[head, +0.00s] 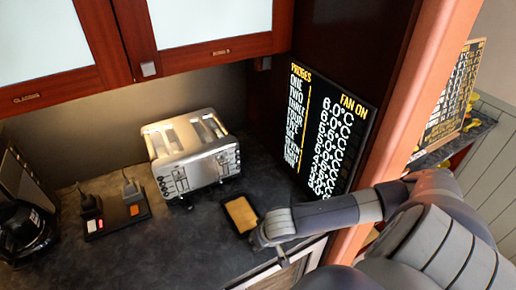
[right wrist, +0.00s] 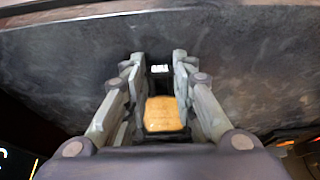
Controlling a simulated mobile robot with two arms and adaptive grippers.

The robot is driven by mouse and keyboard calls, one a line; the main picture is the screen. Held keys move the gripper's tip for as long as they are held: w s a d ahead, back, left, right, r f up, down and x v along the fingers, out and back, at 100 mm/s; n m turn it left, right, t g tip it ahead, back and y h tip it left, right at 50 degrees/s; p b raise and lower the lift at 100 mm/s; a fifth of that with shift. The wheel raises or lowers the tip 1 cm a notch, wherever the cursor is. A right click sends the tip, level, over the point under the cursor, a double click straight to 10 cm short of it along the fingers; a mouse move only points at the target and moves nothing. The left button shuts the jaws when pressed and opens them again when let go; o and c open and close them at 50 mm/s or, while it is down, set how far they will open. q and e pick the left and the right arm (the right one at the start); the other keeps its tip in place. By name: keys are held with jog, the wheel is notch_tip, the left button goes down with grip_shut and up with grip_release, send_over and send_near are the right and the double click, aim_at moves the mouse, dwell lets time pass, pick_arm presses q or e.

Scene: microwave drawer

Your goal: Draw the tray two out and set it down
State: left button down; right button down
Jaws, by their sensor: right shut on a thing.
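A small dark tray (head: 227,217) with a flat golden slab (head: 241,214) in it is at the counter's front edge in the head view. My right gripper (head: 256,232) is at the tray's near right corner. In the right wrist view, the right gripper (right wrist: 160,65) is shut on the tray, with the slab (right wrist: 163,114) between its fingers. A small white label (right wrist: 160,68) shows at the tray's far end; I cannot read it. I cannot tell whether the tray rests on the counter or is held just above it. My left gripper is not in view.
A silver toaster (head: 195,155) stands behind the tray. A black device (head: 118,212) and a coffee maker (head: 18,228) are at left. A lit temperature board (head: 328,130) stands at right by a wooden post (head: 405,100). Dark counter (head: 170,255) is clear left of the tray.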

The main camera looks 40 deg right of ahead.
aim_at(267, 256)
jog(key=shift+s+a, duration=0.2)
jog(key=shift+s, duration=0.65)
jog(key=shift+s+a, duration=0.2)
jog(key=shift+s, duration=0.6)
jog(key=shift+s+a, duration=0.2)
jog(key=shift+s, duration=0.65)
jog(key=shift+w+a, duration=1.45)
jog(key=shift+a, duration=4.5)
jog(key=shift+w+a, duration=1.4)
jog(key=shift+a, duration=4.5)
jog(key=shift+w+a, duration=1.45)
jog(key=shift+a, duration=4.5)
jog(key=c, duration=1.2)
grip_release()
jog(key=shift+c, duration=0.2)
